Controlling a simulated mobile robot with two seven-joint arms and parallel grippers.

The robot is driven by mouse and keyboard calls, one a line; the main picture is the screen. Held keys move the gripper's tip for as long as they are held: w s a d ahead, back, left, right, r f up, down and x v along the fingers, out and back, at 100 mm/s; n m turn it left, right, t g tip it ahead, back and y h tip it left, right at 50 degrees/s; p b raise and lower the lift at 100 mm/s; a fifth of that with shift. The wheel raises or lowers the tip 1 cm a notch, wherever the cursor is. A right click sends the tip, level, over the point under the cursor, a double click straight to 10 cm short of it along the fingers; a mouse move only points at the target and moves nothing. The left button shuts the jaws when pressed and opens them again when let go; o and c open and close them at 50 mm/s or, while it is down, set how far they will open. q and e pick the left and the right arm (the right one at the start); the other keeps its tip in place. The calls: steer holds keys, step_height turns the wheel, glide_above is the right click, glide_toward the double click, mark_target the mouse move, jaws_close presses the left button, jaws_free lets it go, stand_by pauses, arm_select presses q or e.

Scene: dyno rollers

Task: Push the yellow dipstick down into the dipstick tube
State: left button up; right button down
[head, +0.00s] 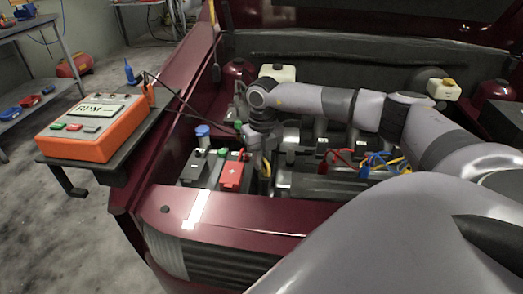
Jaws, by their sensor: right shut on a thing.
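My right arm reaches in from the right over the open engine bay, its wrist bent straight down. My right gripper (259,157) is small and dark in this view, low among the engine parts just right of the red-capped battery. It is shut on what appears to be the yellow dipstick (266,168), which shows as a short yellow piece at the fingertips. The dipstick tube is hidden by the gripper and the nearby parts, so I cannot tell how deep the dipstick sits. My left gripper is not in view.
The battery's red cover (232,175) and a blue-capped bottle (202,135) stand close left of the gripper. Coloured wires (375,160) lie to its right. The maroon front panel (240,215) borders the bay. An orange RPM box (95,128) rests on a side stand at left.

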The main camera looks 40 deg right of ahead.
steer(key=shift+f, duration=0.1)
steer(key=c, duration=1.1)
jaws_free()
step_height(320, 180, up, 7)
steer(key=shift+d+r, duration=0.1)
steer(key=shift+s, duration=0.15)
